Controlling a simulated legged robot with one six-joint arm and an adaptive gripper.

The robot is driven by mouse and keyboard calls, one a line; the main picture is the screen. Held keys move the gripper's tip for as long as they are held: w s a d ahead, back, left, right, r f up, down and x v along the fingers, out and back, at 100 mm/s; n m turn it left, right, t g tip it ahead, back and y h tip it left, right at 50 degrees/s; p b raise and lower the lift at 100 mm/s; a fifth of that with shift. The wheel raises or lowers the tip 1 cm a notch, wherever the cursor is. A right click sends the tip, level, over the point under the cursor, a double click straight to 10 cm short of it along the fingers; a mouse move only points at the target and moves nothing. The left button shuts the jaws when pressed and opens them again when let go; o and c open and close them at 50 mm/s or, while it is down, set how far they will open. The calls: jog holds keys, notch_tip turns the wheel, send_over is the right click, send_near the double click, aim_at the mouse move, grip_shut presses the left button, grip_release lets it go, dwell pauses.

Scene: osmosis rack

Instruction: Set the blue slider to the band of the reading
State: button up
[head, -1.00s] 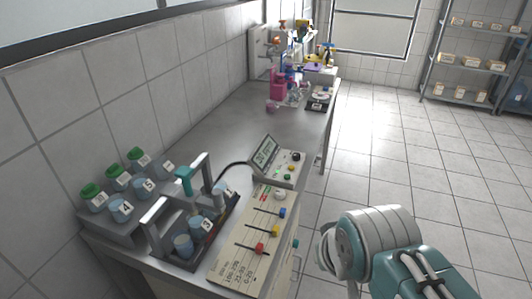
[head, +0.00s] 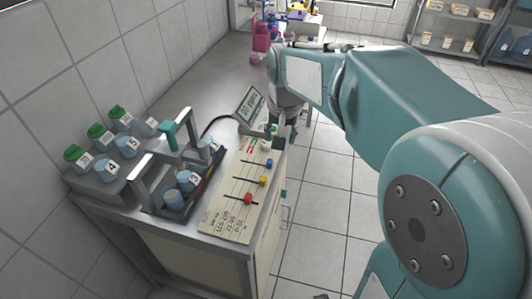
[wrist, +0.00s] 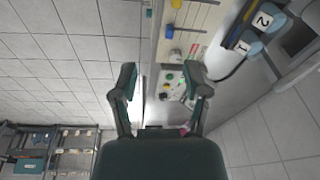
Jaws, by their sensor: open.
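The blue slider (head: 269,163) sits on the cream control panel (head: 222,218), above the yellow slider (head: 263,180) and red slider (head: 248,198). In the wrist view, the blue slider (wrist: 169,32) is near the top. The tilted display (head: 251,104) stands at the panel's far end; its digits are too small to read surely. Band text is printed at the near end, not clearly legible. My gripper (head: 282,132) points down over the panel's far part, near the white knob, beyond the blue slider. Its open, empty fingers (wrist: 160,75) are spread in the wrist view.
A rack with a handle and numbered cups (head: 175,200) stands left of the panel. Green-capped jars (head: 100,136) stand on a stepped stand at the wall. A black cable runs to the display. Pink bottles (head: 264,35) stand at the bench's far end. Floor is clear to the right.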

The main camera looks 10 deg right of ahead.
jog(key=m+g, duration=0.2)
send_over(269, 161)
notch_tip(269, 161, down, 9)
notch_tip(269, 161, down, 10)
jog(key=shift+f, duration=0.25)
